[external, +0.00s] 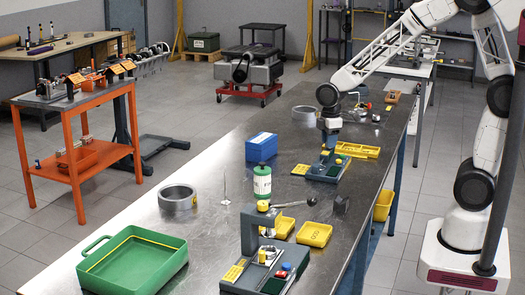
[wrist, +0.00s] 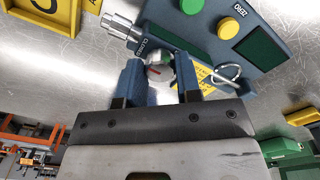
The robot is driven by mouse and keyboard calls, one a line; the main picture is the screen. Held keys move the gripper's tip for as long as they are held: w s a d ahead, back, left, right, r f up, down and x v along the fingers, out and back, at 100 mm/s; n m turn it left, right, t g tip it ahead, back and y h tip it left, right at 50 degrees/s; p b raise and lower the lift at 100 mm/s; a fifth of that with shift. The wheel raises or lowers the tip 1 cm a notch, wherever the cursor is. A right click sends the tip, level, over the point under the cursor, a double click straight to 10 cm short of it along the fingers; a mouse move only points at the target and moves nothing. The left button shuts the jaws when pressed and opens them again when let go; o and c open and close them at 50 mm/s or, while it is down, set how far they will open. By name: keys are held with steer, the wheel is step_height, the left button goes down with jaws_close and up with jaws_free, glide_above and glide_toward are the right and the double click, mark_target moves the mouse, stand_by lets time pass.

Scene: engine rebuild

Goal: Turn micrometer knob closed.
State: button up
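The micrometer station (wrist: 215,45) is a dark blue block with a green button, a yellow button, a green screen and a silver knurled barrel (wrist: 118,25). In the external view its blue base (external: 322,177) stands on the bench. In the external view my gripper (external: 330,138) points down over the station.
A yellow tray (wrist: 50,12) lies close by; a yellow divided tray (external: 358,151) shows beside the station. A green bin (external: 135,262) and metal ring (external: 178,197) stand left.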

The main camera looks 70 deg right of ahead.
steer(key=o, duration=0.4)
steer(key=shift+r, duration=3.9)
steer(key=shift+s+a+r, duration=0.1)
steer(key=shift+s+r, duration=0.25)
steer(key=shift+s, duration=0.15)
steer(key=s+a+r+m+t, duration=0.1)
steer(key=s+r+m, duration=0.2)
steer(key=s, duration=0.9)
steer(key=s+a+r+m+t, duration=0.1)
steer(key=s+m, duration=0.4)
steer(key=s, duration=0.8)
steer(key=shift+a+r+t, duration=0.3)
steer(key=shift+a+r, duration=0.5)
steer(key=shift+r, duration=0.55)
